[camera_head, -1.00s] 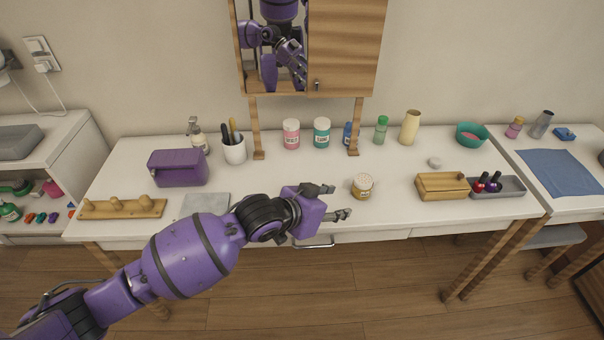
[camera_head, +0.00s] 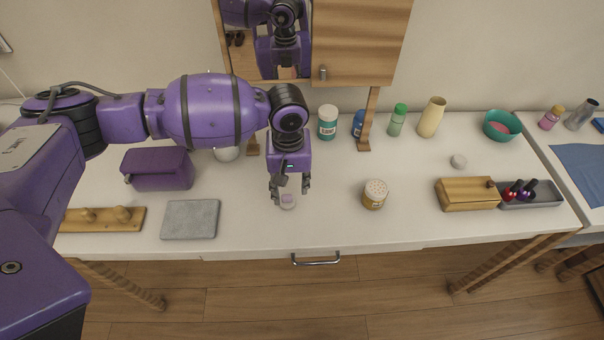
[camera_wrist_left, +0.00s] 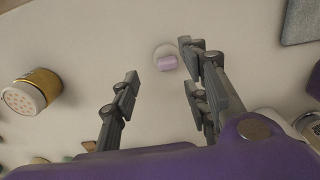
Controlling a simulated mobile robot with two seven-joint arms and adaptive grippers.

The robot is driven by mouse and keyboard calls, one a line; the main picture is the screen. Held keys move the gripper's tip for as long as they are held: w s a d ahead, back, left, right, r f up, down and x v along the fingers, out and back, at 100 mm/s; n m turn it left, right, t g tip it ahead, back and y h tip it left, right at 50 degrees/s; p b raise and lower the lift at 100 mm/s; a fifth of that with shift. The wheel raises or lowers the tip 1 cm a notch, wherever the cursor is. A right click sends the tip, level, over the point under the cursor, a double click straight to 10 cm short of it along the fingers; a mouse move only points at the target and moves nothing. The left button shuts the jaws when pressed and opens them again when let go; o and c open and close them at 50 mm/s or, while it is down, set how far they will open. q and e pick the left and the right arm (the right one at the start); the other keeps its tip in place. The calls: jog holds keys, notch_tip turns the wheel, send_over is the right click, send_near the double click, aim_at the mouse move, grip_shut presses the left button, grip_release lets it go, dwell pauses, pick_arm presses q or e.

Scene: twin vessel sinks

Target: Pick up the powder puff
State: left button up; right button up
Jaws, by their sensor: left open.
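The powder puff (camera_head: 288,202) looks like a small pale disc with a lilac band on top. It lies on the white table below my left gripper (camera_head: 290,190). In the left wrist view the puff (camera_wrist_left: 166,58) shows between and just beyond the fingertips of the left gripper (camera_wrist_left: 160,66). That gripper is open, pointing down, with nothing between its fingers. The head view does not show clearly how much height is left between fingertips and puff. My right gripper is in neither view.
A shaker jar (camera_head: 375,194) stands to the right of the puff, and a grey slab (camera_head: 190,219) lies to the left. A purple case (camera_head: 158,169) sits behind the slab. A wooden box (camera_head: 467,194) is farther right. The table around the puff is clear.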

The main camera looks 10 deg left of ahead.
aim_at(290, 196)
pick_arm(q)
notch_tip(290, 196, down, 4)
jog(key=shift+a+f, duration=0.1)
jog(key=shift+a, duration=0.05)
jog(key=shift+f, duration=0.5)
jog(key=shift+w, duration=0.1)
jog(key=shift+c, duration=0.7)
jog(key=c, duration=0.6)
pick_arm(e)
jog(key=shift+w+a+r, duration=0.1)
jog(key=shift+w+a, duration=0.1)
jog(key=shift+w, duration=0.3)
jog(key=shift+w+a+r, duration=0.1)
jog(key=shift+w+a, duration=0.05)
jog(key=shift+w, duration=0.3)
